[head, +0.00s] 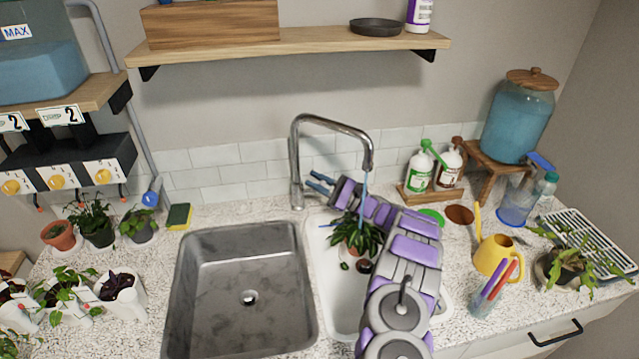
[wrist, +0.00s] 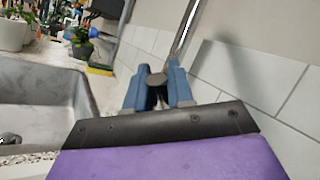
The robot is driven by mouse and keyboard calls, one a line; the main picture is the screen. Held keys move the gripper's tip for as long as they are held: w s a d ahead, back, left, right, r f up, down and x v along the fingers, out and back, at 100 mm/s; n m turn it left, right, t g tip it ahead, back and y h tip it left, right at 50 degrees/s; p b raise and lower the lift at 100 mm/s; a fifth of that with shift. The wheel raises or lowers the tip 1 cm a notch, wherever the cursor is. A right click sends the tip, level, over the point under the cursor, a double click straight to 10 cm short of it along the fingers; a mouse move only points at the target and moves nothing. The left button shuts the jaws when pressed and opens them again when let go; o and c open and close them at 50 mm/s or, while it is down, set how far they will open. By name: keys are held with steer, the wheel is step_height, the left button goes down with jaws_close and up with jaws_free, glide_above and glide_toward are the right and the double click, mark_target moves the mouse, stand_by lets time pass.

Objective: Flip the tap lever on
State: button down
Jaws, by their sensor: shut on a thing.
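The chrome tap (head: 296,165) stands behind the sinks, its spout arching over the right, white basin (head: 335,290). A thin blue stream (head: 364,188) hangs from the spout down to a potted plant (head: 355,236) in that basin. My gripper (head: 319,182) reaches to the tap's base from the right. In the wrist view, the blue fingers of my gripper (wrist: 158,88) are closed around the tap lever (wrist: 156,79), a short dark, round-ended piece. The tap's shiny column (wrist: 184,35) rises just behind the fingers. Most of the lever is hidden by the fingers.
The steel sink (head: 245,285) lies empty on the left. A sponge (head: 179,216) is on the counter behind it. Bottles on a wooden tray (head: 420,199), a yellow watering can (head: 493,256) and a drying rack (head: 590,240) are on the right. My arm crosses the white basin.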

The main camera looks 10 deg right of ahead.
steer(key=c, duration=1.4)
jaws_free()
steer(key=shift+o, duration=0.2)
steer(key=shift+s+d+f, duration=0.15)
steer(key=shift+d, duration=0.15)
steer(key=s+d+f+p, duration=0.1)
steer(key=s+d+p, duration=0.2)
steer(key=d, duration=0.9)
steer(key=shift+s+d, duration=0.35)
steer(key=shift+s, duration=1.3)
